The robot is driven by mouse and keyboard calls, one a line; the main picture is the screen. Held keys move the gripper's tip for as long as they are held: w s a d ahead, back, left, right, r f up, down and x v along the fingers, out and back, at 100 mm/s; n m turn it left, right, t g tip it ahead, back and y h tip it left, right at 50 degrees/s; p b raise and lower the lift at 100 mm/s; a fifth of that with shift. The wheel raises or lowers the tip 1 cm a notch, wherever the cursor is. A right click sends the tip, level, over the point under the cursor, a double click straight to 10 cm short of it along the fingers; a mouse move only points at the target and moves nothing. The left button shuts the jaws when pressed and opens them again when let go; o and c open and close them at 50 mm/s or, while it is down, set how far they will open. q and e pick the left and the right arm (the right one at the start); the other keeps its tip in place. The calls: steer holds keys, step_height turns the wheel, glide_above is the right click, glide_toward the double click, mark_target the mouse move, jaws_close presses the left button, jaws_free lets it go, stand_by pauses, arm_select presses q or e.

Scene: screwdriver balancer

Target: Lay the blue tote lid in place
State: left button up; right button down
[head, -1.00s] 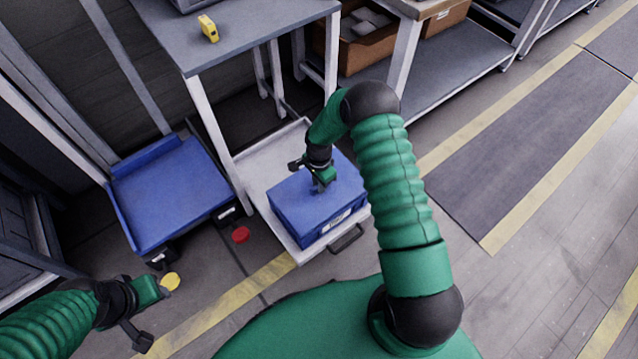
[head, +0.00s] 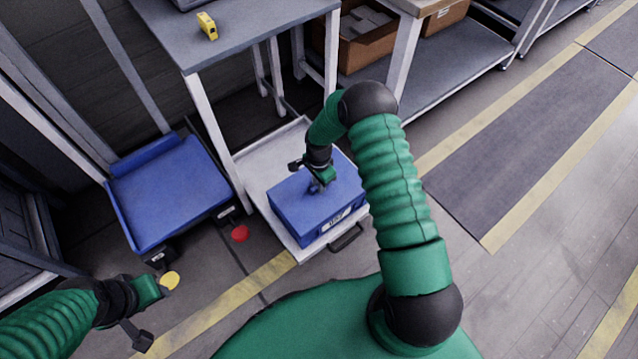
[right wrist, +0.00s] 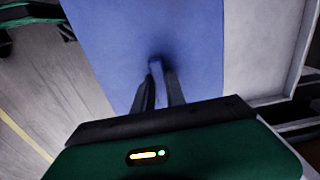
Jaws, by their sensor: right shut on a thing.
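The blue tote (head: 318,224) stands on a light grey tray (head: 258,172) on the floor, with a white label on its front. The blue lid (head: 293,199) lies flat over the tote's top, and I see no clear gap between them. My right gripper (head: 318,187) points down at the middle of the lid. In the right wrist view its fingers (right wrist: 160,90) are shut on the lid's small blue grip (right wrist: 156,70), with the flat blue lid (right wrist: 190,35) beneath. My left gripper (head: 158,291) is low at the left, away from the tote; its fingers are too small to judge.
A blue flat cart (head: 170,190) stands left of the tray. A red disc (head: 240,233) and a yellow disc (head: 171,281) are on the floor. A grey table (head: 250,30) with a yellow object (head: 207,26) stands behind. The floor at right is clear.

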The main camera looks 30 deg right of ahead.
steer(key=shift+f, duration=0.3)
stand_by(0.6)
steer(key=c, duration=1.3)
jaws_free()
step_height(320, 180, up, 17)
steer(key=p, duration=0.6)
steer(key=shift+f, duration=0.15)
